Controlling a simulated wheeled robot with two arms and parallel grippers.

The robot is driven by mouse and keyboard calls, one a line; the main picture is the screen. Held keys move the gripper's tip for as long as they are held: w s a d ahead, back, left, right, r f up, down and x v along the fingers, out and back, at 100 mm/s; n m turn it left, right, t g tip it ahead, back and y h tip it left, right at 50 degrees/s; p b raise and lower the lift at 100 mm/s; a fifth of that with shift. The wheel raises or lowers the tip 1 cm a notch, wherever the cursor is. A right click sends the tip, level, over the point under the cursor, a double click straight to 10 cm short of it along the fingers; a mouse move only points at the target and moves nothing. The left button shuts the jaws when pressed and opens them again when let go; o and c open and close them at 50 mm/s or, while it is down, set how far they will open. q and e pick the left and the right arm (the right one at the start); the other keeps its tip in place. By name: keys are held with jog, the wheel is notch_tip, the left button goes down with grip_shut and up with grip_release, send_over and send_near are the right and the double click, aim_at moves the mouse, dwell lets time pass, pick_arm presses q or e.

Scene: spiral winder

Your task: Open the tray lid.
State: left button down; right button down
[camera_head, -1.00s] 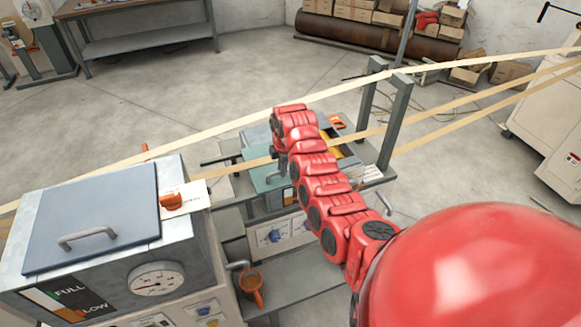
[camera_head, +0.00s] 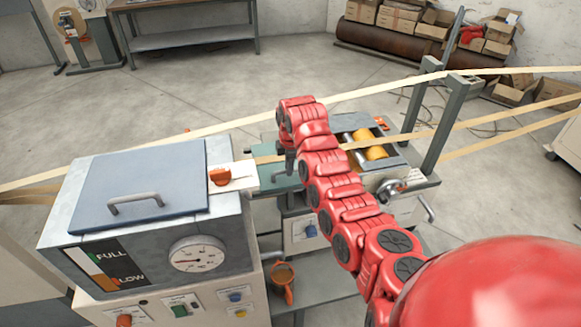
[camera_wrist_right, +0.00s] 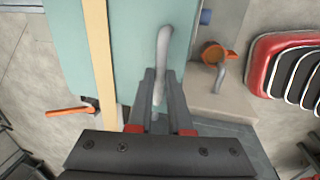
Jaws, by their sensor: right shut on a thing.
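The teal tray lid (camera_head: 279,176) is on the middle machine, partly hidden behind my right arm in the head view. It also fills the upper middle of the right wrist view (camera_wrist_right: 138,50). A pale bar handle (camera_wrist_right: 163,45) stands on it. My right gripper (camera_wrist_right: 160,84) is shut on this handle, with a dark finger on each side. In the head view the right gripper (camera_head: 287,162) is small and its fingertips are hard to make out. My left gripper is not in view.
A pale strip (camera_head: 340,97) runs across the machine, and a band (camera_wrist_right: 97,50) crosses the teal lid in the wrist view. A grey-blue tank lid (camera_head: 140,180) with a handle is at left. Yellow rollers (camera_head: 372,150) and grey posts (camera_head: 449,120) stand right of my arm.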

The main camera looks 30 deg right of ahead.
jog(key=c, duration=0.8)
grip_release()
jog(key=shift+d, duration=0.1)
jog(key=shift+c, duration=0.2)
jog(key=shift+r, duration=0.25)
jog(key=s+r+b, duration=0.2)
jog(key=s+r, duration=0.1)
jog(key=r, duration=1.3)
jog(key=shift+s+a+r, duration=0.15)
jog(key=shift+a+r, duration=0.15)
jog(key=shift+a, duration=0.15)
